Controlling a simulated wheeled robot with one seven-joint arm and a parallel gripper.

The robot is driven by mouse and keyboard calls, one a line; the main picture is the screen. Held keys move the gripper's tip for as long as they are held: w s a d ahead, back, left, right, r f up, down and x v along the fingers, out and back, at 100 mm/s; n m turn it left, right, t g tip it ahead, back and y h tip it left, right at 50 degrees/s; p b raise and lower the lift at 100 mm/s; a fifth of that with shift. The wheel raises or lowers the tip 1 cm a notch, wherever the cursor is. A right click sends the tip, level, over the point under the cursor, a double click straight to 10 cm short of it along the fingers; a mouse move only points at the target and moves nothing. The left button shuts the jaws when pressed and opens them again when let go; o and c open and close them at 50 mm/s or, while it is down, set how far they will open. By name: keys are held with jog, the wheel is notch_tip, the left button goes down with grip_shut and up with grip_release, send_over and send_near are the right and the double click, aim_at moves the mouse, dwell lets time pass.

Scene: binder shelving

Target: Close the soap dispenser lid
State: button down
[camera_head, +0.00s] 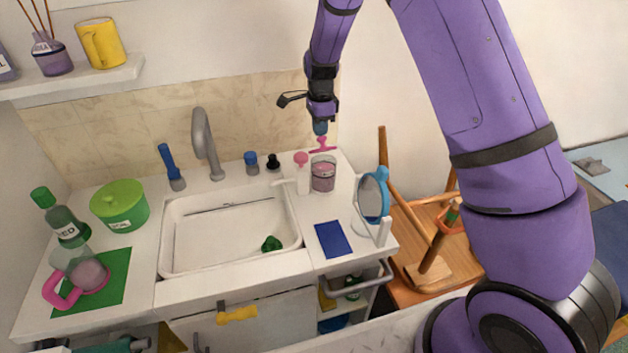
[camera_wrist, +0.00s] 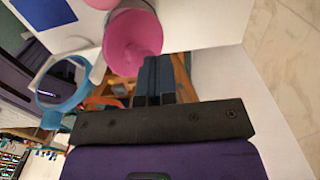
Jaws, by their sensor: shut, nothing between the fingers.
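The soap dispenser appears to be the clear jar (camera_head: 323,178) with purple-grey contents, on the counter right of the sink. Its pink lid (camera_head: 322,147) stands raised at the jar's back rim, so it is open. In the wrist view the lid (camera_wrist: 130,42) is a large pink round shape, with part of the grey jar behind it. My gripper (camera_head: 320,128) points down just above and behind the lid. Its shut fingers (camera_wrist: 158,75) are empty and very close to the lid's edge; I cannot tell whether they touch.
A white bottle with a pink ball top (camera_head: 301,172) stands just left of the jar. A blue round mirror (camera_head: 374,197) and a blue pad (camera_head: 332,239) are in front. The sink (camera_head: 177,232) lies left.

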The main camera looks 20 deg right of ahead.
aim_at(325, 141)
jog(key=shift+s, duration=0.45)
jog(key=shift+s+f, duration=0.15)
jog(key=shift+s, duration=0.45)
jog(key=shift+s+f, duration=0.25)
jog(key=shift+s, duration=0.45)
jog(key=shift+s+f, duration=0.35)
jog(key=shift+s, duration=0.2)
